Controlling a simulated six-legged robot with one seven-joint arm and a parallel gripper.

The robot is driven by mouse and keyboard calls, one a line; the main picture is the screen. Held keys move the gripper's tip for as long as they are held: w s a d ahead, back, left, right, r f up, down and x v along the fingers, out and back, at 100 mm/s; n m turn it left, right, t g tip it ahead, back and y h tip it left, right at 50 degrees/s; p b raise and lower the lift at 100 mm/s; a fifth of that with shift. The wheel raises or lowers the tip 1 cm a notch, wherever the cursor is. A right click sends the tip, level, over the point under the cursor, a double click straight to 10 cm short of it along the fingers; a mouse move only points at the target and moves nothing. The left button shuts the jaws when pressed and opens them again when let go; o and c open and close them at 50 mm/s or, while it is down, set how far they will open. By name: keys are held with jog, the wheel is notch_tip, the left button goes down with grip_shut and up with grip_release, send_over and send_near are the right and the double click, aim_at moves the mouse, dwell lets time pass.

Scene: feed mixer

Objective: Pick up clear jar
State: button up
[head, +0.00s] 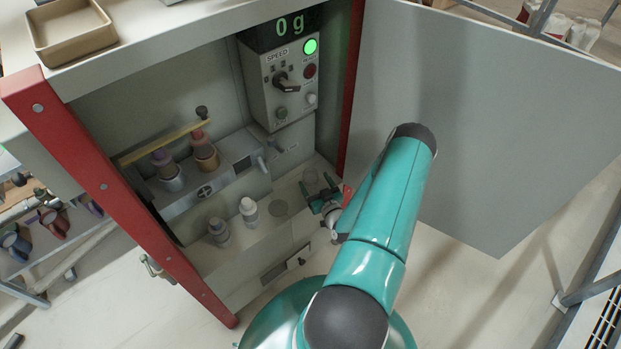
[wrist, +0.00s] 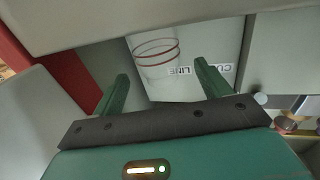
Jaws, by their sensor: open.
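The clear jar (wrist: 156,52) shows in the wrist view as a see-through cylinder with dark red rings, ahead of my gripper and between the lines of its two fingers. In the head view the jar (head: 311,179) is a faint clear shape at the right end of the cabinet's lower ledge. My gripper (head: 317,189) is close to it there, partly hidden by my arm. My gripper (wrist: 161,72) has its two green fingers spread, with nothing held. I cannot tell how much gap is left between the fingertips and the jar.
Two capped bottles (head: 185,162) stand on a higher step by a yellow bar. The control box (head: 281,80) reads 0 g. The open door (head: 480,120) is right of my arm; a red post (head: 120,195) is left.

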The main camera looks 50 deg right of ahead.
aim_at(314, 180)
jog(key=x, duration=0.4)
jog(key=c, duration=1.1)
jog(key=shift+o, duration=0.2)
jog(key=shift+r, duration=0.1)
